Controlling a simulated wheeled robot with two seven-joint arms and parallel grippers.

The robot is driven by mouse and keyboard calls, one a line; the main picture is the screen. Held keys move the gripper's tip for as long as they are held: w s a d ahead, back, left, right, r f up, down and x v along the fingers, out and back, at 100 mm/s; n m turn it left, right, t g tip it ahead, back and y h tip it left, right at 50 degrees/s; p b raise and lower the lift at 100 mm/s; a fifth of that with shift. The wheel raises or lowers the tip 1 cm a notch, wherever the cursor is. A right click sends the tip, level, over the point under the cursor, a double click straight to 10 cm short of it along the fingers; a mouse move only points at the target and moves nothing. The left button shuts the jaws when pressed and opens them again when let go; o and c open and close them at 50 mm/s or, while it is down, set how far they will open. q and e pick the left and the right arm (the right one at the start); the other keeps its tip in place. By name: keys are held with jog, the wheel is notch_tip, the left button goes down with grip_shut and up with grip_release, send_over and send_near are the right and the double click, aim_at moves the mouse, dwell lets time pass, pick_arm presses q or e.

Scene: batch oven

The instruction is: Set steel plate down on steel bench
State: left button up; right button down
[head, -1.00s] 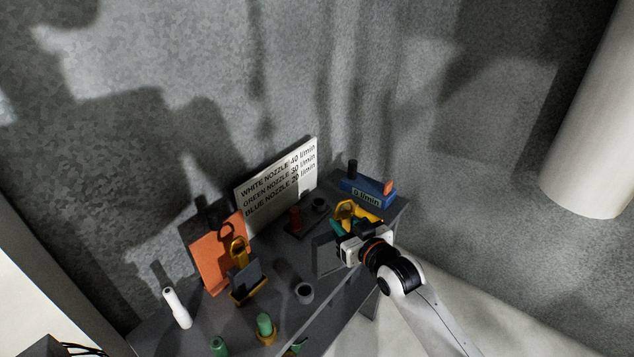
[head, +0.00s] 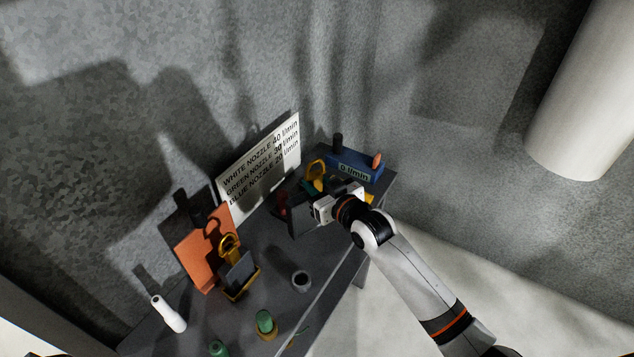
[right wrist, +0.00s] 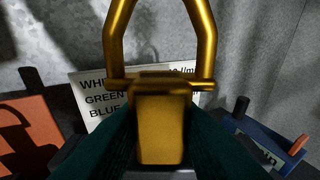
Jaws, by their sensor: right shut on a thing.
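My right gripper (head: 318,190) is shut on the gold clamp (right wrist: 160,125) of a dark steel plate (head: 301,220). The clamp's gold loop (head: 316,170) stands up above the fingers. In the right wrist view the clamp fills the middle between the teal fingers, and the plate itself is hidden. The plate hangs upright over the back right part of the dark steel bench (head: 275,265). I cannot tell whether its lower edge touches the bench. My left gripper is not in view.
A flow sign (head: 258,165) stands behind, and a blue meter box (head: 356,170) stands right of the plate.

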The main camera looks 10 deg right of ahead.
aim_at(317, 227)
jog(key=shift+f, duration=0.5)
jog(key=shift+s+f+b, duration=0.1)
jog(key=shift+f+b, duration=0.3)
jog(key=shift+b, duration=0.1)
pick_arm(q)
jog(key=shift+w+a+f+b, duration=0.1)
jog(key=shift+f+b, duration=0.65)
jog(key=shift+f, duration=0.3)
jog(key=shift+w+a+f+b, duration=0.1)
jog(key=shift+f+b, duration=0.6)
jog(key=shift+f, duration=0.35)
pick_arm(e)
jog(key=shift+f, duration=2.25)
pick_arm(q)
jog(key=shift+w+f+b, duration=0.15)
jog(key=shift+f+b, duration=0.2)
pick_arm(e)
jog(key=shift+f, duration=0.6)
jog(key=c, duration=1.1)
grip_release()
jog(key=shift+o, duration=0.2)
jog(key=shift+s+f, duration=0.1)
jog(key=shift+f, duration=0.1)
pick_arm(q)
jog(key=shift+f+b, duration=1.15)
pick_arm(e)
jog(key=v, duration=1.2)
